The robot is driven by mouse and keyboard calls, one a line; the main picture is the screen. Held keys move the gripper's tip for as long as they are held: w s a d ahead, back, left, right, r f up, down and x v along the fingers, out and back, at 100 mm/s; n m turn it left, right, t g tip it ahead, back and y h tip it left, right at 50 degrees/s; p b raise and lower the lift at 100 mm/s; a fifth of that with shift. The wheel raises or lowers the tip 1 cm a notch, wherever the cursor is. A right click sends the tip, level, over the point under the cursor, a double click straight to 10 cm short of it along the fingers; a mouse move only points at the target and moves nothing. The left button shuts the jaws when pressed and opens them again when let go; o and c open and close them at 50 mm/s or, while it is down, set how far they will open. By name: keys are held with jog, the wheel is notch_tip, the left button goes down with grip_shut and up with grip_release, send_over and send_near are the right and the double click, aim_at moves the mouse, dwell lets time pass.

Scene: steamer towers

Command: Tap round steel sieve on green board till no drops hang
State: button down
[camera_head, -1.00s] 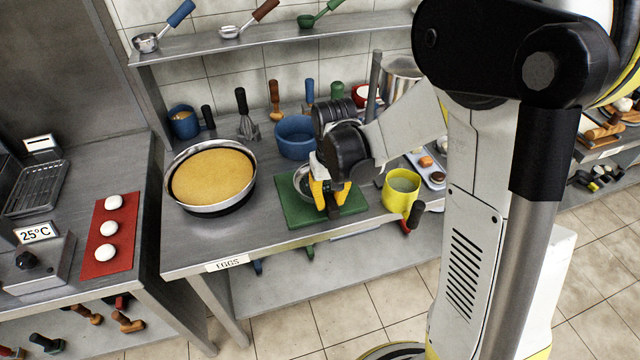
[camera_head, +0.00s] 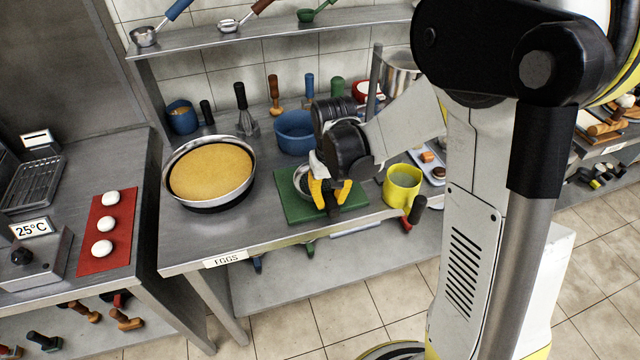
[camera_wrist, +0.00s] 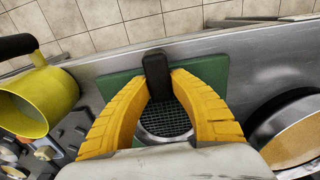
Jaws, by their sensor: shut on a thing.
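My gripper (camera_head: 331,197) has yellow fingers and is shut on the black handle (camera_wrist: 157,76) of the round steel sieve. The sieve (camera_wrist: 166,122) shows its mesh between the fingers in the wrist view, over the green board (camera_wrist: 206,66). In the head view the gripper hides most of the sieve; part of its rim shows at the left of the fingers. The green board (camera_head: 293,207) lies flat near the table's front edge. I cannot tell whether the sieve touches the board, and any drops are too small to see.
A yellow mug (camera_head: 402,187) stands close to the right of the board. A round pan with a yellow filling (camera_head: 210,173) stands to the left. A blue bowl (camera_head: 295,133) is behind. The table's front edge is close to the board.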

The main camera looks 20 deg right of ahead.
jog(key=shift+r+p, duration=0.5)
jog(key=shift+r, duration=0.25)
jog(key=shift+r, duration=0.35)
notch_tip(320, 180, up, 4)
jog(key=p, duration=0.3)
jog(key=shift+f, duration=0.1)
dwell(0.4)
